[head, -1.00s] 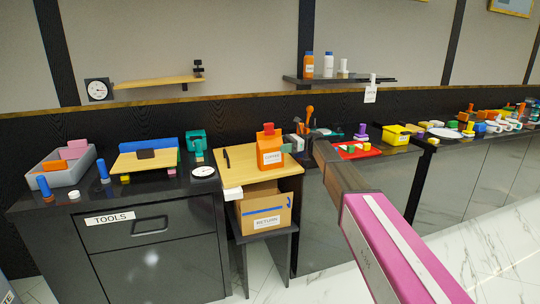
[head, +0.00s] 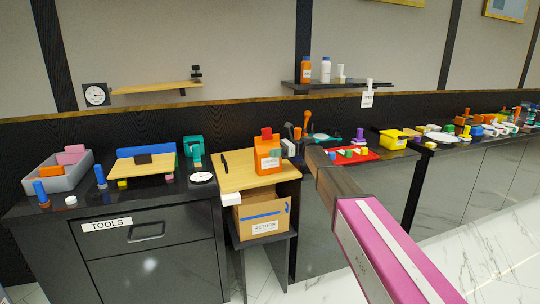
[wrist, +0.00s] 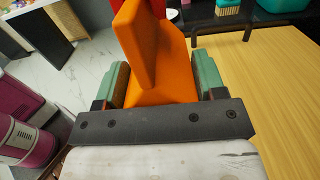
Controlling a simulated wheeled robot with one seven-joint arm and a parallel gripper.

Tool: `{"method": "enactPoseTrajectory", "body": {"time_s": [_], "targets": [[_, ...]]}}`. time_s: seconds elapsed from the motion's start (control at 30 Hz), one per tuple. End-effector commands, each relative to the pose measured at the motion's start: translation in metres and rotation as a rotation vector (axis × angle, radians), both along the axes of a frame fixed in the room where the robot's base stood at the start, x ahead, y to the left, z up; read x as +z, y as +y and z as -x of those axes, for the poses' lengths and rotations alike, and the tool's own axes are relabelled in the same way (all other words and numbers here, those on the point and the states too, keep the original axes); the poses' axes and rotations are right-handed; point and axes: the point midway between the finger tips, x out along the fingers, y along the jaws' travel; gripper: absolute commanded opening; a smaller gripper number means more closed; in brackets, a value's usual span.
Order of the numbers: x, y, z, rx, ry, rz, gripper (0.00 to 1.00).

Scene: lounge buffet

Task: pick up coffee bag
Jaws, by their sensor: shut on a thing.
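The coffee bag (head: 266,158) is orange with a red top and stands on the light wooden top of a small stand in the head view. In the wrist view, the orange bag (wrist: 158,58) fills the space between the two green fingers of my gripper (wrist: 162,82). The jaws are shut on it. The bag's base is hidden in the wrist view, and I see no clear gap under it in the head view.
A black pen-like item (head: 225,163) lies left of the bag. A cardboard return box (head: 263,218) sits below the wooden top (head: 238,181). Dark tools crowd the right behind my arm. A red tray (head: 350,155) lies farther right. The wooden top's left part is mostly clear.

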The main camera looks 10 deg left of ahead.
Motion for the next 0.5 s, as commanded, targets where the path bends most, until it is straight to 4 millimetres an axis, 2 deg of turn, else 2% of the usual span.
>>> {"method": "enactPoseTrajectory", "body": {"time_s": [0.17, 0.5], "targets": [[0.010, 0.000, 0.000, 0.000, -0.001, -0.002, 0.29], [0.043, 0.001, 0.003, 0.001, -0.001, -0.002, 0.29]]}}
